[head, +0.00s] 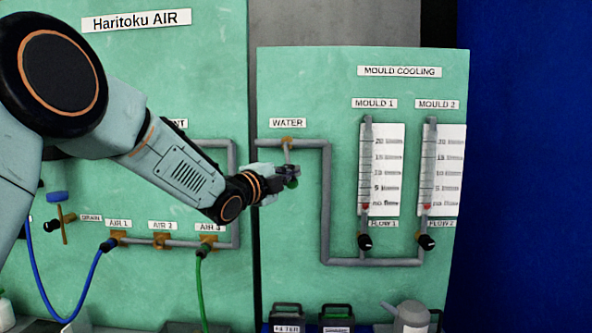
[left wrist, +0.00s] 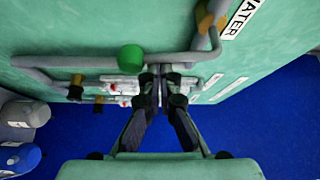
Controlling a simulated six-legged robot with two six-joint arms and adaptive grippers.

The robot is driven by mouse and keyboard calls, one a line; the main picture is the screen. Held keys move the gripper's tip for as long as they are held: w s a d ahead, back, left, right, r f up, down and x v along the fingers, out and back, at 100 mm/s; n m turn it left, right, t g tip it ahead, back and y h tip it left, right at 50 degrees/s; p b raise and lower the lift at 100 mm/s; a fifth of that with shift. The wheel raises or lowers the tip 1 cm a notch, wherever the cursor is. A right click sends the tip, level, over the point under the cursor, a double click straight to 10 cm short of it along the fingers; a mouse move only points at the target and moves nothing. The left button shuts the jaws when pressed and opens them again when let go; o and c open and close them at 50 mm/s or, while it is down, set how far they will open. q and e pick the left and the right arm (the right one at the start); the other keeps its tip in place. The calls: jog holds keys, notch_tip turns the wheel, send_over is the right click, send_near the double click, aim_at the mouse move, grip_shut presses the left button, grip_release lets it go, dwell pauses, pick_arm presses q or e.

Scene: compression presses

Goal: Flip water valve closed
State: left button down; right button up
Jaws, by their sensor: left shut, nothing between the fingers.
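The water valve (head: 287,141) is a brass fitting on a grey pipe, below the WATER label. Its grey lever hangs down in the head view, ending in a green knob (head: 293,184). My left gripper (head: 290,172) is in front of the lever and hides part of it. In the left wrist view the brass fitting (left wrist: 206,18) is at the top right and the green knob (left wrist: 131,58) is up and left of the fingertips. My left gripper's fingers (left wrist: 163,74) are together with nothing between them. I cannot tell whether they touch the lever. My right gripper is not in view.
The grey pipe (head: 326,205) bends down to two flow gauges (head: 380,170) with black knobs. A left panel (head: 170,90) carries air valves and blue and green hoses. Black cases (head: 337,318) and a grey can (head: 408,315) stand below.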

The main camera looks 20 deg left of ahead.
pick_arm(q)
jog(key=shift+s+a+m+g, duration=0.1)
jog(key=shift+a+m+g, duration=0.3)
jog(key=shift+m, duration=0.3)
jog(key=shift+a, duration=0.1)
jog(key=shift+f, duration=0.1)
